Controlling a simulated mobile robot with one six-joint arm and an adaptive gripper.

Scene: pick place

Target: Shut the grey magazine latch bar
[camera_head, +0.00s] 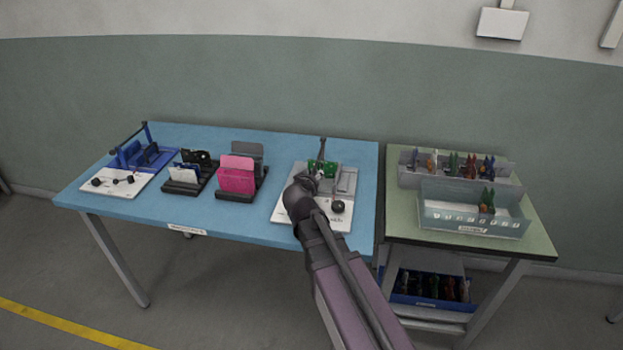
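The grey magazine (347,182) stands on a white base plate (338,219) at the right end of the blue table. A green circuit board (327,167) sits in it, partly hidden by my arm. A thin dark bar, which looks like the latch bar (322,148), sticks up at the magazine's back, tilted slightly. A dark round knob (338,206) is on the plate. My gripper (316,181) is over the magazine, just in front of the board. Its fingers are small and mostly hidden by my wrist, so I cannot tell whether they touch anything.
A blue magazine (147,157) on a white plate stands at the far left of the blue table (215,142). Racks with black and pink cards (237,176) stand between. A green side table (404,222) at right bears clear bins (455,218). A blue bin (402,297) sits below.

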